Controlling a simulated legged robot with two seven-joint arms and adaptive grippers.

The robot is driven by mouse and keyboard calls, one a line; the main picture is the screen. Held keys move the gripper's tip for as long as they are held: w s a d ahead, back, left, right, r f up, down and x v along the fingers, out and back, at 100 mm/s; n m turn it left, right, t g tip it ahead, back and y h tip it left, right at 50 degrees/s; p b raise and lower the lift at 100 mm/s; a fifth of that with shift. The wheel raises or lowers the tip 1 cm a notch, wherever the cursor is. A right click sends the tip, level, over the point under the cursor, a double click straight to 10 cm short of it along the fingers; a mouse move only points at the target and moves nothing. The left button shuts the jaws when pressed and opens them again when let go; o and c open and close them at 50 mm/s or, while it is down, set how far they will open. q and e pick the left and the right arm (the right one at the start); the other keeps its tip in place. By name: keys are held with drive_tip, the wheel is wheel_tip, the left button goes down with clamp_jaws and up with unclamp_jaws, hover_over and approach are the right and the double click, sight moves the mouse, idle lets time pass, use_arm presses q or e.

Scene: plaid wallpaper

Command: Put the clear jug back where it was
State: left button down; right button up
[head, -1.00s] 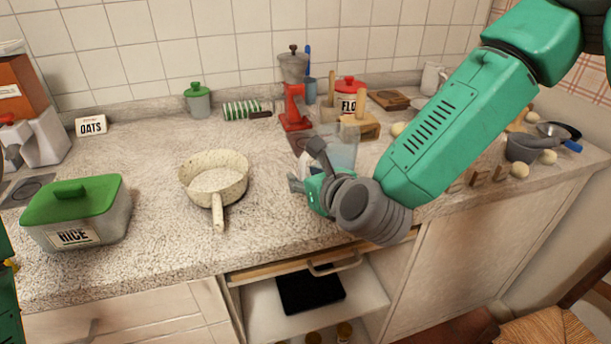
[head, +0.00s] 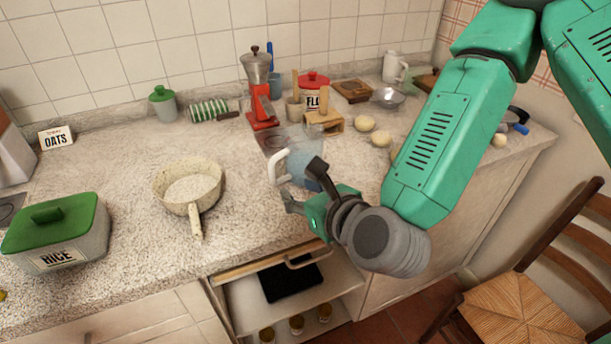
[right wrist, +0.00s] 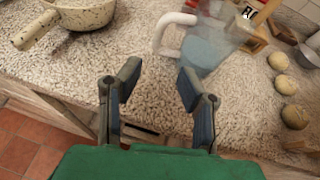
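The clear jug (head: 304,154), see-through and bluish with a white handle, stands upright on the speckled counter, in front of the red grinder. In the right wrist view the jug (right wrist: 206,48) is at the top, just beyond my fingertips, with its handle on the left. My right gripper (head: 304,187) is in front of the jug, near the counter's front edge. In the right wrist view the gripper (right wrist: 158,88) is open, with nothing between its fingers and apart from the jug. My left gripper is not in view.
A cream pan (head: 188,184) and a green-lidded rice box (head: 56,232) are on the left. A red grinder (head: 262,102), wooden block (head: 325,124) and flour tin (head: 313,90) stand behind the jug. Several dough balls (head: 381,140) lie to its right. An open drawer (head: 262,268) juts out below.

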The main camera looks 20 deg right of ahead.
drive_tip(key=p+v, duration=0.2)
drive_tip(key=p, duration=0.2)
drive_tip(key=shift+a+p, duration=0.15)
drive_tip(key=shift+p, duration=0.2)
drive_tip(key=shift+s, duration=0.1)
drive_tip(key=s+d+f+n+g, duration=0.1)
drive_tip(key=s+f+n+g, duration=0.2)
drive_tip(key=s+f+n, duration=0.35)
drive_tip(key=s+d+f+n+g, duration=0.1)
drive_tip(key=s+f+n+g, duration=0.3)
drive_tip(key=f+n, duration=0.55)
drive_tip(key=s+d+f+n+g+h, duration=0.1)
drive_tip(key=s+d+f+n+g, duration=0.1)
drive_tip(key=s+d+n, duration=0.3)
drive_tip(key=s+d+f+n+g+h, duration=0.1)
drive_tip(key=s+d+n, duration=0.4)
drive_tip(key=n, duration=0.8)
drive_tip(key=s+f+g, duration=0.1)
drive_tip(key=g, duration=0.1)
drive_tip(key=shift+s+d+g+h, duration=0.15)
drive_tip(key=shift+s+g+h, duration=0.15)
drive_tip(key=shift+s+g, duration=0.1)
